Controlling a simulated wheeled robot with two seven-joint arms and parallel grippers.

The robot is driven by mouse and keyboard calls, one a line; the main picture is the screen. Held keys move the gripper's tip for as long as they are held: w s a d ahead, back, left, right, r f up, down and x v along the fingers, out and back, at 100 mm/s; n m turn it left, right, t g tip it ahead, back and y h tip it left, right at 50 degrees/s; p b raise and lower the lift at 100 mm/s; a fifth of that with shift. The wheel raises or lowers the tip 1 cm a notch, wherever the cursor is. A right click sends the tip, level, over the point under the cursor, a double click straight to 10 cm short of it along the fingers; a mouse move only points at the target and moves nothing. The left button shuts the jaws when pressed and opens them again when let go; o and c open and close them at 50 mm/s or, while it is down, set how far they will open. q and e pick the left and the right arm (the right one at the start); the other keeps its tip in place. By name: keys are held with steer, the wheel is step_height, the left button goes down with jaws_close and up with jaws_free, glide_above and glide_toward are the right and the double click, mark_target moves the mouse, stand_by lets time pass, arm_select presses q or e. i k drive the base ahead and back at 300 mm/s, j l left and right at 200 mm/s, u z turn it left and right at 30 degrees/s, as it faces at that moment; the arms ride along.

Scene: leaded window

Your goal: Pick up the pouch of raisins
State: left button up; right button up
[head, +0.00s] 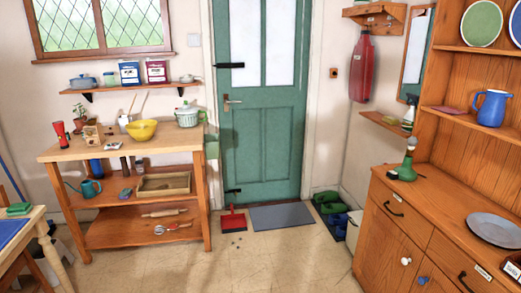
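I cannot make out a pouch of raisins for certain. A dark item with a white lettered label (512,269) stands at the right edge, on the front of the wooden dresser top; it is cut off by the frame and its lettering is too small to read surely. Small packets (91,134) also sit at the left of the workbench (165,145), with unclear labels. Neither of my grippers is in view.
A grey plate (495,230) lies on the dresser top, with a green bottle-like item (406,172) farther back. A red dustpan (233,221) and small dark bits lie on the floor by a grey mat (282,216). The middle floor is mostly clear.

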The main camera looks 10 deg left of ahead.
mark_target(156, 69)
steer(key=i+j+u, duration=0.15)
steer(key=i+u, duration=0.2)
steer(key=i, duration=0.6)
steer(key=i+l+u, duration=0.1)
steer(key=i+u, duration=0.25)
steer(key=i, duration=0.55)
steer(key=i+j+z, duration=0.1)
steer(key=i+j, duration=0.4)
steer(key=i, duration=0.2)
steer(key=i+j+z, duration=0.15)
steer(key=i+j, duration=0.45)
steer(key=i, duration=0.15)
steer(key=j+u, duration=0.1)
steer(key=j, duration=0.45)
steer(key=i+j, duration=0.1)
steer(key=j, duration=0.45)
steer(key=i+j+u, duration=0.15)
steer(key=j, duration=0.35)
steer(key=k+j, duration=0.05)
